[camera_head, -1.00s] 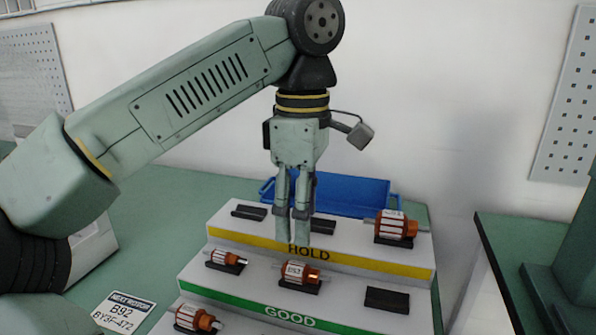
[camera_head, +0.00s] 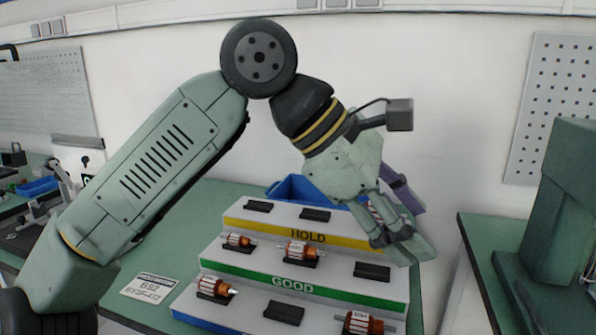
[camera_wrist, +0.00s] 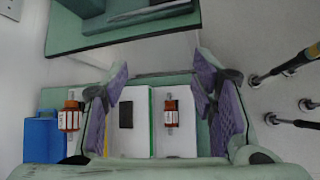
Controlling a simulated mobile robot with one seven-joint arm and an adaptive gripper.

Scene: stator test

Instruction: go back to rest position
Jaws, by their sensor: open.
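My gripper (camera_head: 402,232) is tilted and hangs in the air over the right end of the stepped rack (camera_head: 345,292). Its jaws stand apart with nothing between them, as the wrist view (camera_wrist: 165,95) also shows. Copper-orange rotors lie on the rack: two on the GOOD step, left (camera_head: 238,241) and middle (camera_head: 299,250), and two on the lowest step (camera_head: 215,287) (camera_head: 362,322). Another rotor at the right of the HOLD step is mostly hidden behind my gripper; it shows in the wrist view (camera_wrist: 70,120).
Empty black cradles sit on the HOLD step (camera_head: 257,206), the GOOD step (camera_head: 371,271) and the lowest step (camera_head: 284,313). A blue bin (camera_head: 285,188) stands behind the rack. A green table (camera_head: 480,250) is to the right. Open air surrounds the raised arm.

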